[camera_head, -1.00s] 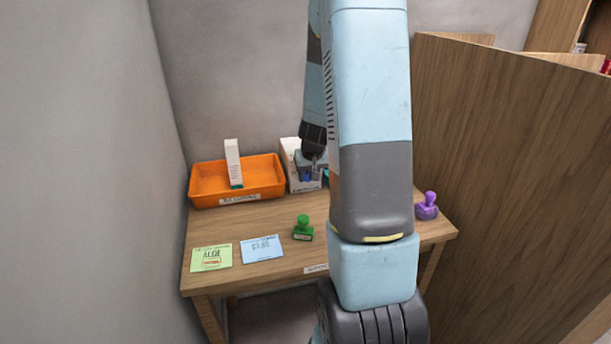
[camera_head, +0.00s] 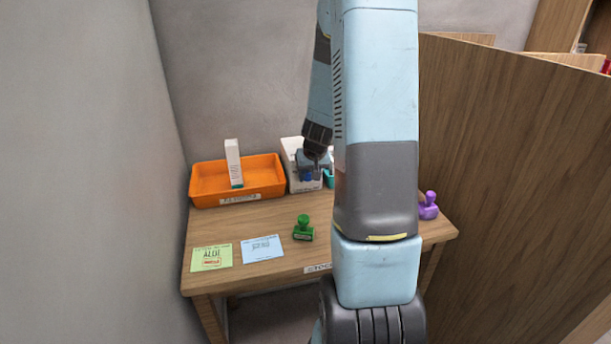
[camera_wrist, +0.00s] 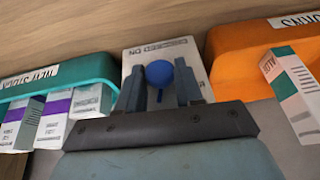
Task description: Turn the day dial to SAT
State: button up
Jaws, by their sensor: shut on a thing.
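The day dial (camera_wrist: 159,73) is a round blue knob on the face of a pale box (camera_wrist: 187,48) with a printed label. It is in the upper middle of the wrist view. A small blue mark shows on the face beside the knob. My gripper (camera_wrist: 160,84) is shut on the dial, one finger on each side. In the head view the pale box (camera_head: 292,158) stands at the back of the desk, and my gripper (camera_head: 313,172) is at its front. The day names around the dial are too small or hidden to read.
An orange tray (camera_head: 268,178) holding a white box (camera_head: 233,163) is beside the dial's box. A teal tray (camera_wrist: 100,68) with several cartons is on its other side. A green stamp (camera_head: 303,229), paper cards (camera_head: 262,248) and a purple stamp (camera_head: 429,206) are on the desk.

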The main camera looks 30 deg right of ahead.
jog(key=shift+s+d+f+m+t+y, duration=0.15)
jog(key=shift+t+y, duration=0.1)
jog(key=shift+y, duration=0.5)
jog(key=shift+w+r+m+t+y, duration=0.1)
jog(key=shift+m+t+y, duration=0.1)
jog(key=shift+y, duration=0.6)
jog(key=shift+s+d+f+m+t+y, duration=0.15)
jog(key=shift+t+y, duration=0.1)
jog(key=shift+y, duration=0.5)
jog(key=shift+w+r, duration=0.1)
jog(key=shift+d+f+m+t+y, duration=0.2)
jog(key=shift+m+t+y, duration=0.25)
jog(key=shift+y, duration=0.9)
jog(key=shift+d+f+m+t+y, duration=0.2)
jog(key=shift+t+y, duration=0.45)
jog(key=shift+y, duration=0.7)
jog(key=o, duration=1)
